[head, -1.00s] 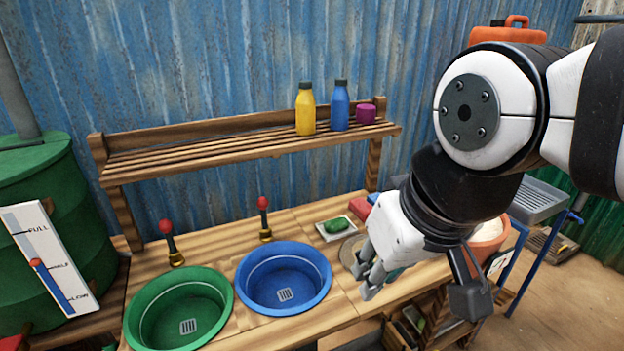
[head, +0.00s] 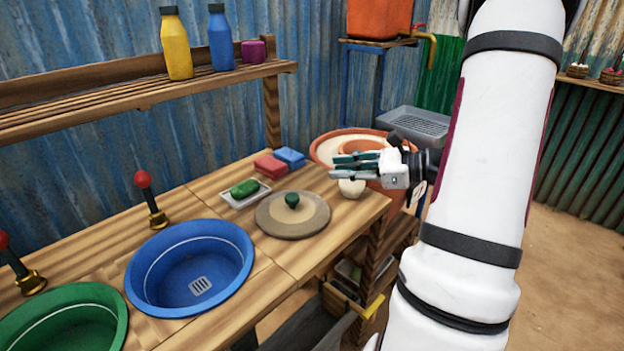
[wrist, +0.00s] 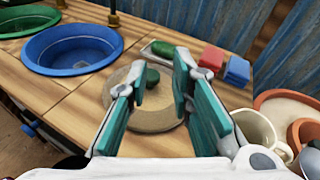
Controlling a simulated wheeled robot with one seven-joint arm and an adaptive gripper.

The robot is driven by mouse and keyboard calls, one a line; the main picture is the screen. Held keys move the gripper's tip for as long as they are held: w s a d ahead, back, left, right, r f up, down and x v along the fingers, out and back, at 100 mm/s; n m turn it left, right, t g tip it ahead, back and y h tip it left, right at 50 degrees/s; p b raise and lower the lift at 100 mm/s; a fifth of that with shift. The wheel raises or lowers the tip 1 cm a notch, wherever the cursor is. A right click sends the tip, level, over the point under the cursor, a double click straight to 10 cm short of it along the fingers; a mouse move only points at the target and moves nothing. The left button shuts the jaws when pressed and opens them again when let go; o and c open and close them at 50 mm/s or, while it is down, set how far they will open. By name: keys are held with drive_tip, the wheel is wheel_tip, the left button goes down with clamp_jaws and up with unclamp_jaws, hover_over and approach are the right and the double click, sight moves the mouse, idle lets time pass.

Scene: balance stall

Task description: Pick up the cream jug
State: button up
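A cream jug (wrist: 258,130) with a handle shows in the wrist view at the right, beside the terracotta pots and outside my fingers. In the head view a small cream shape (head: 351,187), likely the same jug, shows at the table's right end just below my gripper (head: 350,166), which partly hides it. In the wrist view my gripper (wrist: 160,92) has its two green-padded fingers spread wide, with nothing between them.
A round board (head: 293,222) with a dark green knob lies on the wooden table. Near it are a dish with green soap (head: 244,189) and red and blue blocks (head: 280,162). A terracotta basin (head: 326,147) stands behind my gripper. A blue basin (head: 190,262) sits left.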

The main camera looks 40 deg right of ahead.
drive_tip(key=s+d+f+m+t+h+b, duration=0.1)
drive_tip(key=s+d+f+m+t+h, duration=0.1)
drive_tip(key=s+d+f+m+h, duration=0.45)
drive_tip(key=s+d+f+m+t+h+b, duration=0.1)
drive_tip(key=d+f+m+t+b, duration=0.15)
drive_tip(key=d, duration=0.75)
drive_tip(key=w+d+f+b, duration=0.1)
drive_tip(key=w, duration=1.2)
drive_tip(key=shift+w+d+m+h, duration=0.15)
drive_tip(key=shift+w+m+h, duration=0.05)
drive_tip(key=shift+m+h, duration=0.15)
clamp_jaws()
